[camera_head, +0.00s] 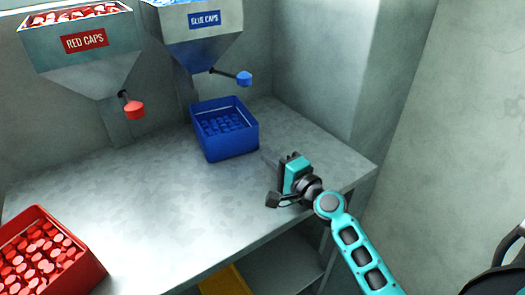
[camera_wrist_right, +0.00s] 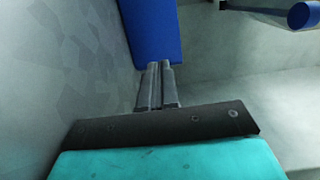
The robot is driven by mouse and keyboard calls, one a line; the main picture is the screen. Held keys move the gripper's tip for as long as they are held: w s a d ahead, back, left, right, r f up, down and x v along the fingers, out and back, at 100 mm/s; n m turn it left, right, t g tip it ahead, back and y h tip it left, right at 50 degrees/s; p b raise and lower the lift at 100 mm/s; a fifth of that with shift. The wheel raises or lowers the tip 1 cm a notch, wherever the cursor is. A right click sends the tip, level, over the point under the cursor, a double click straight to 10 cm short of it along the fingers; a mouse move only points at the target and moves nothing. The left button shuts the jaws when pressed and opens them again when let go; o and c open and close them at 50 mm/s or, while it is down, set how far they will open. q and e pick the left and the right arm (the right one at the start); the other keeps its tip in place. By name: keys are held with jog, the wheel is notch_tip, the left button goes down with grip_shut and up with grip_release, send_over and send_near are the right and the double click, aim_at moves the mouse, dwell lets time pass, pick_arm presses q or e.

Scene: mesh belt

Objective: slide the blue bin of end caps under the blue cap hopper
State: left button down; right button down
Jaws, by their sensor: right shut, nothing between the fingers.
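The blue bin (camera_head: 212,149) of blue end caps (camera_head: 222,122) stands upright on the metal table, below and slightly right of the blue cap hopper (camera_head: 205,45) in the head view. The hopper has a "BLUE CAPS" label and a lever with a blue knob (camera_head: 244,78). My right gripper (camera_head: 284,160) is shut and empty, low over the table just right of the bin. In the right wrist view its fingertips (camera_wrist_right: 158,66) point at the bin's blue wall (camera_wrist_right: 150,30); I cannot tell whether they touch it. My left gripper is out of view.
The red cap hopper (camera_head: 84,62) with a red knob (camera_head: 134,110) hangs at the left. A red bin (camera_head: 92,262) of red caps sits at the front left. The table (camera_head: 150,205) is clear between the bins. A wall stands behind and to the right.

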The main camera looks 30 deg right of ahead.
jog(key=s, duration=0.5)
jog(key=shift+s+d+b, duration=0.3)
jog(key=shift+d+b, duration=0.1)
jog(key=c, duration=1.9)
grip_release()
